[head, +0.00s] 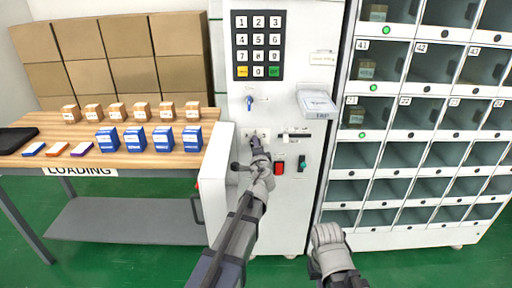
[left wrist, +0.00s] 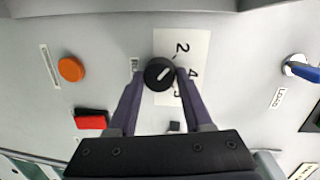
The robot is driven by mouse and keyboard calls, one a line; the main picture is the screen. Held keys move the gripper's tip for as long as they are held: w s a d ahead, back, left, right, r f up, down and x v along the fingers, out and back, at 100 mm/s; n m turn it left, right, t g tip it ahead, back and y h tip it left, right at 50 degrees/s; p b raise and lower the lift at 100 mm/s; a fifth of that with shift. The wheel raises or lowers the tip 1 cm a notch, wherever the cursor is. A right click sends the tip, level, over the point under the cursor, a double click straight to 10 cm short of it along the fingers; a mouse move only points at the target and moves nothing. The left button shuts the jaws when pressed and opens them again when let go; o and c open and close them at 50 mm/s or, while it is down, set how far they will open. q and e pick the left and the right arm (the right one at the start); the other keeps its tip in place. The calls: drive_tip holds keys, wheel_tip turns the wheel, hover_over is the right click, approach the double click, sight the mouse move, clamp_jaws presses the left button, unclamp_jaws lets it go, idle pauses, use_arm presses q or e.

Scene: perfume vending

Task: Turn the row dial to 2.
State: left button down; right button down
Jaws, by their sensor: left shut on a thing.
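The row dial is a round black knob (left wrist: 160,73) with a white mark, on the white panel. A number plate (left wrist: 195,60) beside it shows 2, 4 and a partly covered 3. The white mark slants up and right in the left wrist view, roughly toward the 2 side; the exact setting is hard to tell. My left gripper (left wrist: 160,78) is shut on the knob, one finger on each side. In the head view my left gripper (head: 257,143) hides most of the dial. My right gripper (head: 326,236) hangs low in front of the cabinet, apart from the panel; its fingers are unclear.
A keypad (head: 258,45) is above, and a card tray (head: 317,103) juts out at right. An open white door (head: 217,175) stands left.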

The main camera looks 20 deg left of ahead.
use_arm(q)
drive_tip(key=shift+c, duration=1.6)
unclamp_jaws()
drive_tip(key=shift+s, duration=0.15)
drive_tip(key=v, duration=0.7)
drive_tip(key=shift+s+d+p, duration=0.15)
drive_tip(key=shift+s+p, duration=0.1)
drive_tip(key=shift+p, duration=0.2)
